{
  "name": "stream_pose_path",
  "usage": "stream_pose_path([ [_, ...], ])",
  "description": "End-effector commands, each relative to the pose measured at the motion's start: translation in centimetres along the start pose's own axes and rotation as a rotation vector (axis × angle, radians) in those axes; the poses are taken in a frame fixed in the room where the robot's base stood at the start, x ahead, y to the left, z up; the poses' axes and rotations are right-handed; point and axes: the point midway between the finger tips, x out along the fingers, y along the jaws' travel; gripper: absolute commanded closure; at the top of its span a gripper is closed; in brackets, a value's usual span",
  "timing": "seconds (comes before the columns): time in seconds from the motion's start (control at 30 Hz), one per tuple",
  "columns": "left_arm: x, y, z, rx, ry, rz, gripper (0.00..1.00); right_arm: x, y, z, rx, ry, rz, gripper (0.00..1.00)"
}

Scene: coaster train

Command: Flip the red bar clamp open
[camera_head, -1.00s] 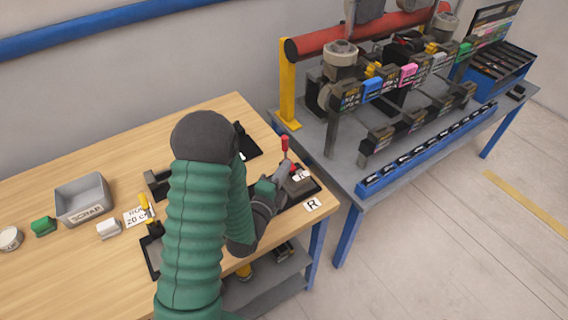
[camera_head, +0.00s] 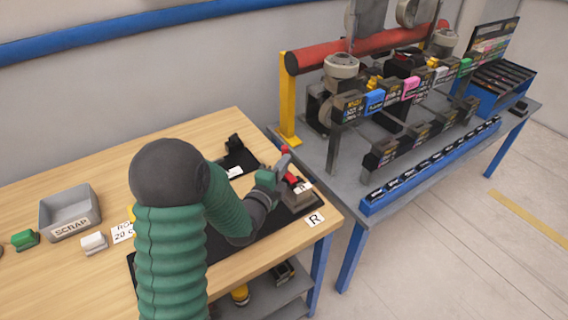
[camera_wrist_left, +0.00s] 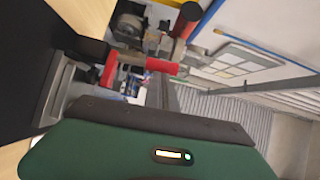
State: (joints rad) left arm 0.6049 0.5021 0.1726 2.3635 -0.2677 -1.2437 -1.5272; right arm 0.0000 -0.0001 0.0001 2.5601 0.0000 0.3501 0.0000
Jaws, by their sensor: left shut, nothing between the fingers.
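The red bar clamp (camera_head: 291,178) sits on a dark fixture at the right end of the wooden bench, beside the label "R". A red tip shows just above my left gripper (camera_head: 284,160), whose grey fingers cover part of the clamp. In the left wrist view, a red grip (camera_wrist_left: 161,66) lies close to my left finger, with a second red piece (camera_wrist_left: 110,68) to its left. My left gripper is shut and empty, right at the clamp; I cannot tell whether it touches it. My right gripper is not in view.
A grey scrap bin (camera_head: 70,212), a green block (camera_head: 25,239) and a white block (camera_head: 94,242) are on the left of the bench. A black fixture (camera_head: 235,150) stands behind my left forearm. A grey table (camera_head: 350,190) with machinery stands to the right.

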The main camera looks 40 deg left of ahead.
Motion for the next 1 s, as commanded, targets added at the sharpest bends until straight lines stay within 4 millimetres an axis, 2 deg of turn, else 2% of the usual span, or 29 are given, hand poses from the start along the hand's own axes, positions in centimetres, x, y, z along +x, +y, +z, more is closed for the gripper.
stream_pose_path([
  [0.27, 0.2, -0.4, 0.2, -0.033, 0.001, 0.022, 1.0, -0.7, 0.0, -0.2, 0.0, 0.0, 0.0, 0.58],
  [0.47, 0.7, -1.0, 0.9, -0.121, 0.001, 0.079, 1.0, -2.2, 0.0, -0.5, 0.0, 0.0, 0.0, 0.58],
  [0.77, 1.9, -1.6, 2.9, -0.337, -0.002, 0.227, 1.0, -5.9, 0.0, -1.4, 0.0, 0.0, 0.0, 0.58],
  [1.0, 3.0, -1.5, 4.5, -0.527, -0.002, 0.355, 1.0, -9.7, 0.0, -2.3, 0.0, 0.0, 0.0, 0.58],
])
